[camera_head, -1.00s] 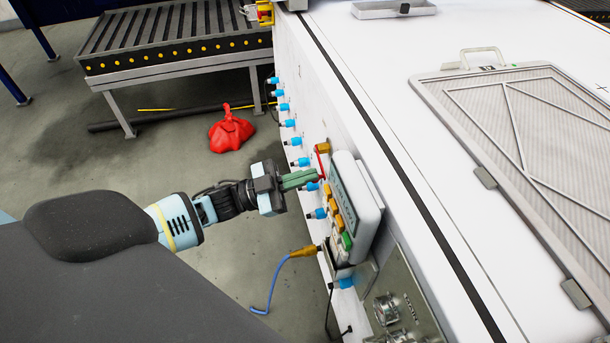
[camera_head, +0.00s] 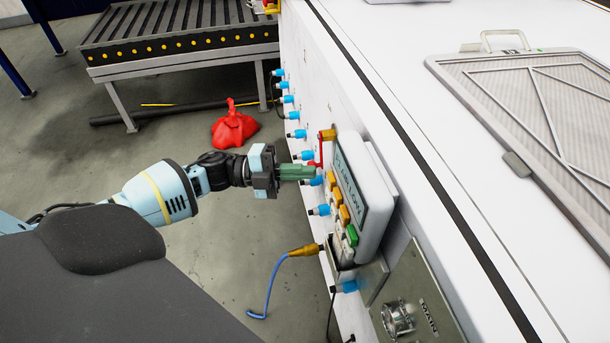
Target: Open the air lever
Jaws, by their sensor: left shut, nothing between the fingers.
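The air lever (camera_head: 321,151) is a small red handle below a brass fitting (camera_head: 327,134) on the side of the white machine. It hangs down just above and beside the control box. My left gripper (camera_head: 312,172) is shut and empty. Its green fingers point right, with the tips close by the lower end of the red lever. I cannot tell whether they touch it. The fingers and the control box partly crowd the lever's lower end. My right gripper is out of view.
A control box (camera_head: 364,195) with a screen and coloured buttons juts out beside the lever. Several blue fittings (camera_head: 301,134) line the machine's side. A brass connector (camera_head: 305,251) with a blue hose is below. A red bag (camera_head: 233,128) and roller conveyor (camera_head: 187,54) stand behind; floor left is clear.

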